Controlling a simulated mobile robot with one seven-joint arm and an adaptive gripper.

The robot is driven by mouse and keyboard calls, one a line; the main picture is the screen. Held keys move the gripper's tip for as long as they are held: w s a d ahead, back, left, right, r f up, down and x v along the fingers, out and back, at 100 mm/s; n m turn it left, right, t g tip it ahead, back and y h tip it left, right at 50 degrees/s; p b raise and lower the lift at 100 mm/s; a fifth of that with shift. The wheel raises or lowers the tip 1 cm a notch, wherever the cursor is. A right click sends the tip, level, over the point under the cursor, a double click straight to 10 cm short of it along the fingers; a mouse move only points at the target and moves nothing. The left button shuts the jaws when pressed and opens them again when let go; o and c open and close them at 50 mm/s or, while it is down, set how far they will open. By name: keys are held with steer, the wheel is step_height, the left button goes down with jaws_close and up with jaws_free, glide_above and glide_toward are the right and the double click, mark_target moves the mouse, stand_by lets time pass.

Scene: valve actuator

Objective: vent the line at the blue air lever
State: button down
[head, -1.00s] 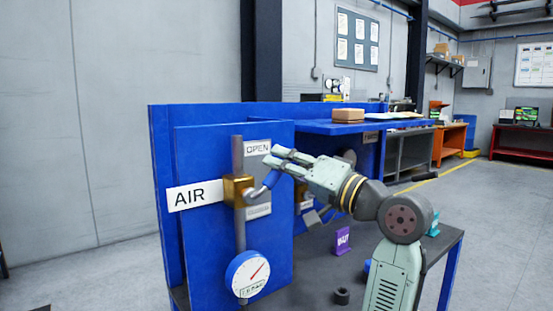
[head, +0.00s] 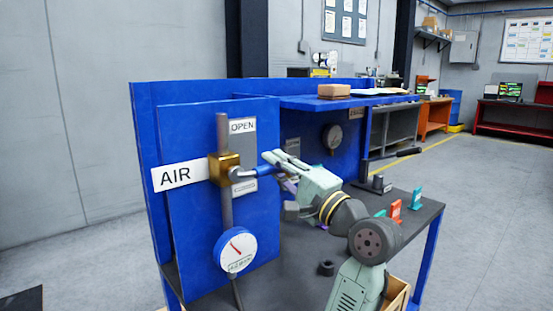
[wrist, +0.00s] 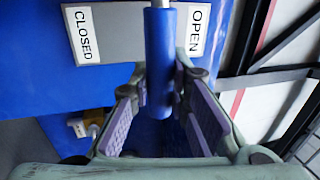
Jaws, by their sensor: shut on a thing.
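The blue air lever (head: 258,171) sticks out to the right from the brass valve (head: 224,168), close to level. In the wrist view the blue lever sleeve (wrist: 160,55) runs between my two finger pads. My gripper (head: 274,164) is shut on the lever. The OPEN label (head: 243,126) is above the lever. The CLOSED label shows in the wrist view (wrist: 84,35), on the other side of the lever from OPEN. The dial gauge (head: 236,250) hangs on the pipe below the valve, its red needle pointing to the upper left.
The AIR sign (head: 180,176) is left of the valve on the blue panel (head: 190,235). A black ring (head: 326,268) and several coloured tags lie or stand on the dark bench top. A blue shelf (head: 345,102) holding a cardboard box (head: 334,91) is behind my arm.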

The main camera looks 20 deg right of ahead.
steer(key=shift+f+m, duration=0.2)
steer(key=shift+m, duration=0.1)
steer(key=c, duration=1.5)
jaws_free()
steer(key=v, duration=1.2)
steer(key=shift+a, duration=0.1)
